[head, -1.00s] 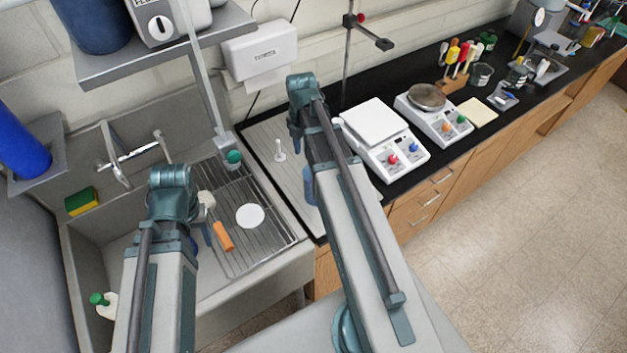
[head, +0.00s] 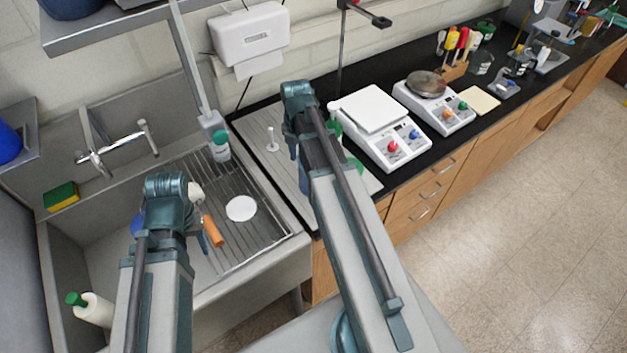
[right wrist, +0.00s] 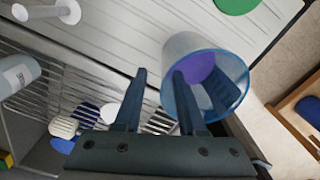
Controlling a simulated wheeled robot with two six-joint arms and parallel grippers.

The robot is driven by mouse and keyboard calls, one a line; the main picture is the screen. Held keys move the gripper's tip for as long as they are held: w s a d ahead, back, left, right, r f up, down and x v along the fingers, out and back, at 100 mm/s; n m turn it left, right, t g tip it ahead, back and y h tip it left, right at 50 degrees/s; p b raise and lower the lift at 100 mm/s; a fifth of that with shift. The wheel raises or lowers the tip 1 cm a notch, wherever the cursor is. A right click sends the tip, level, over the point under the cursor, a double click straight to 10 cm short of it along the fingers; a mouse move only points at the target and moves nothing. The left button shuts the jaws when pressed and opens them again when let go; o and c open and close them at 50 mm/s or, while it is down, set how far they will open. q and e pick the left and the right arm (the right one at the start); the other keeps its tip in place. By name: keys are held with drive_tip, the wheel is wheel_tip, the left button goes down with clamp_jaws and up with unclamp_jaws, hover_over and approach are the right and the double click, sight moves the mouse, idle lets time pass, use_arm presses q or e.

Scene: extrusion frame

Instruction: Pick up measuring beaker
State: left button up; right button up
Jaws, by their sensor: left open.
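The measuring beaker (right wrist: 178,55) is a clear, bluish cup, seen at a tilt in the right wrist view with its mouth toward the camera. In the head view, a bluish part of it (head: 304,184) shows beside my right arm, which hides the rest. My right gripper (right wrist: 162,72) has its fingers apart. Its right finger overlaps the beaker mouth, and the gap between the fingers looks empty; contact cannot be told. My left gripper (head: 185,200) is over the sink, open, its fingers mostly hidden by my own arm.
A sink drainboard (head: 265,236) holds a white disc (head: 241,208) and an orange-handled tool (head: 213,231). A green disc (right wrist: 237,4) lies on the pale surface near the beaker. Balances (head: 372,112) stand to the right on the black bench. A tap (head: 105,150) is at the left.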

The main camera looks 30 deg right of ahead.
drive_tip(key=f+b, duration=0.5)
drive_tip(key=shift+s+d+f, duration=0.1)
drive_tip(key=shift+s+d, duration=0.05)
drive_tip(key=shift+s, duration=0.1)
drive_tip(key=shift+c, duration=0.2)
clamp_jaws()
idle(1.2)
